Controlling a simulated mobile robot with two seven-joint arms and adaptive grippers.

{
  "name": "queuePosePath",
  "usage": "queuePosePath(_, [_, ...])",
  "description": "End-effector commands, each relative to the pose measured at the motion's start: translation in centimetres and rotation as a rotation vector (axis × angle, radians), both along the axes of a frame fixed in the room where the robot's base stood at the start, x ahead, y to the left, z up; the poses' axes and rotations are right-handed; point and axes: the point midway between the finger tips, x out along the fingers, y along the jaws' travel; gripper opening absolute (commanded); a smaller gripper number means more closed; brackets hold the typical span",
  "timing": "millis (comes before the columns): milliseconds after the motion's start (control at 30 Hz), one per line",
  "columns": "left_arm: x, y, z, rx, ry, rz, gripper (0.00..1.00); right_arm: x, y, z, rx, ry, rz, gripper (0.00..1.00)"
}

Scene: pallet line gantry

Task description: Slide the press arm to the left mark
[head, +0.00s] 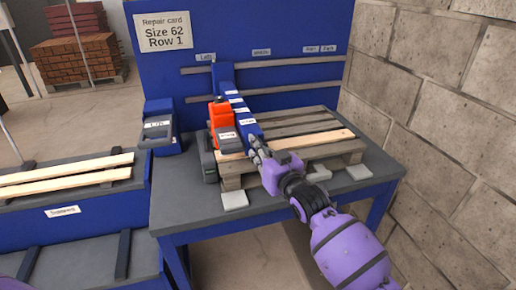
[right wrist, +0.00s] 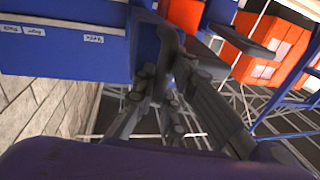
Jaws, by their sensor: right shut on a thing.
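The press arm (head: 240,105) is a blue beam reaching forward from the rails on the blue back panel, with an orange and grey press head (head: 221,117) on its left side. Its rear end meets the rails just right of the "Left" label (head: 205,57), well left of the "Middle" label (head: 261,51). My right gripper (head: 259,150) is at the beam's front end. In the right wrist view, its fingers (right wrist: 165,85) are closed around a dark handle (right wrist: 170,42) beside the blue beam. The exact contact is partly hidden. My left gripper is not seen.
A wooden pallet (head: 300,128) lies on the grey bench under the arm. Several pale blocks lie along the front. A blue box (head: 160,130) stands at the bench's left corner. Planks (head: 65,175) lie further left. A block wall (head: 440,110) bounds the right side.

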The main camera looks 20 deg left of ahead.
Motion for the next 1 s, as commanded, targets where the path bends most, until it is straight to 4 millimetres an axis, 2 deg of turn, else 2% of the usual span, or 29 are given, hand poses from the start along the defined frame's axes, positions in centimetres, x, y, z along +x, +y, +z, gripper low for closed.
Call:
queuePosePath(367, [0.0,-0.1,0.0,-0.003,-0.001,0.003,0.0,-0.4,0.4,-0.2,-0.002,-0.001,0.007,0.0])
queuePosePath(400, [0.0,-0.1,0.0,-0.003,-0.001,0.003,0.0,-0.4,0.4,-0.2,-0.002,-0.001,0.007,0.14])
queuePosePath(467, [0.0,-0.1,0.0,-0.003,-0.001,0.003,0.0,-0.4,0.4,-0.2,-0.001,0.0,0.007,0.2])
queuePosePath(767, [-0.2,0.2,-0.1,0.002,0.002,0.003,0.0,-0.4,0.2,-0.1,0.001,0.001,0.005,0.2])
queuePosePath(867, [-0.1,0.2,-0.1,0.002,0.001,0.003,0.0,-0.8,-0.4,-0.1,0.001,0.001,0.005,0.2])
queuePosePath(1000, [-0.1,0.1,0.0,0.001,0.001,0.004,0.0,-2.5,-2.2,-0.2,0.0,0.001,0.004,0.2])
